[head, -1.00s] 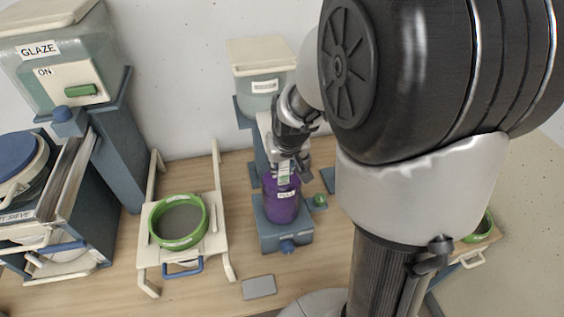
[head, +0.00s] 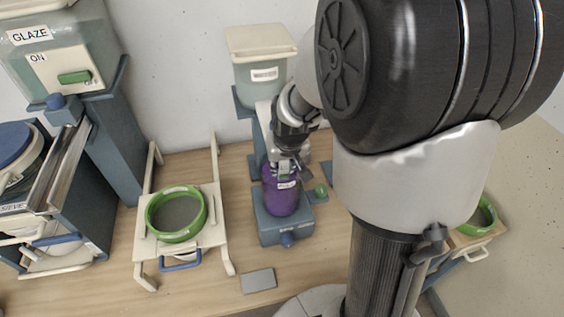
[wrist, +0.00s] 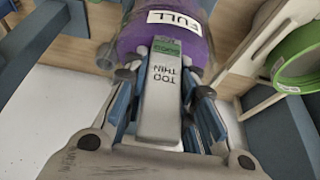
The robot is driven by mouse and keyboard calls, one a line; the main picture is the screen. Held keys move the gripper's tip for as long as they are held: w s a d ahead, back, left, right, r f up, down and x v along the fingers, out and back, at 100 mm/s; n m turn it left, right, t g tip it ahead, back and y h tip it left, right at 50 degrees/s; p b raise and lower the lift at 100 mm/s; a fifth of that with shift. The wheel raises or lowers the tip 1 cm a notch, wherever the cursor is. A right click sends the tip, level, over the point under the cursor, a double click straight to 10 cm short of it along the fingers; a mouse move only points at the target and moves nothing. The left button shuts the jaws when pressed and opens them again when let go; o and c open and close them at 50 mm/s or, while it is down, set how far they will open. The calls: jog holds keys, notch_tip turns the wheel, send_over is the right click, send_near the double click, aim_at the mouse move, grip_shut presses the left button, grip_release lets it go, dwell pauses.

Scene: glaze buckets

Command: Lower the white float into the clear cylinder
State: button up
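The clear cylinder (head: 281,197), filled with purple liquid and labelled FULL, stands upright on a blue base (head: 285,229). It also shows at the top of the wrist view (wrist: 188,22). My gripper (head: 287,164) is directly over the cylinder's mouth. In the wrist view my gripper (wrist: 165,108) is shut on the white float (wrist: 161,98), a flat pale stem marked TOO THIN, with a green GOOD band near its far end. That end overlaps the purple in the picture. I cannot tell how far it is inside the cylinder, and the float's lower part is hidden.
A green-rimmed sieve (head: 176,214) sits on a cream frame to the left. A pale tank (head: 263,72) stands behind the cylinder. A glaze tank (head: 60,50) is at far left. A grey plate (head: 258,281) lies on the table in front.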

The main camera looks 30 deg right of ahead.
jog(key=o, duration=0.5)
jog(key=v, duration=1.1)
jog(key=s+a+r+n, duration=0.1)
jog(key=s+a, duration=0.3)
jog(key=s, duration=0.1)
jog(key=s+a+r+n, duration=0.1)
jog(key=s+a, duration=0.3)
jog(key=s, duration=0.2)
jog(key=s+a+r+n+y, duration=0.1)
jog(key=s+a, duration=0.2)
jog(key=s, duration=0.3)
jog(key=shift+s+a, duration=0.1)
jog(key=shift+a, duration=0.3)
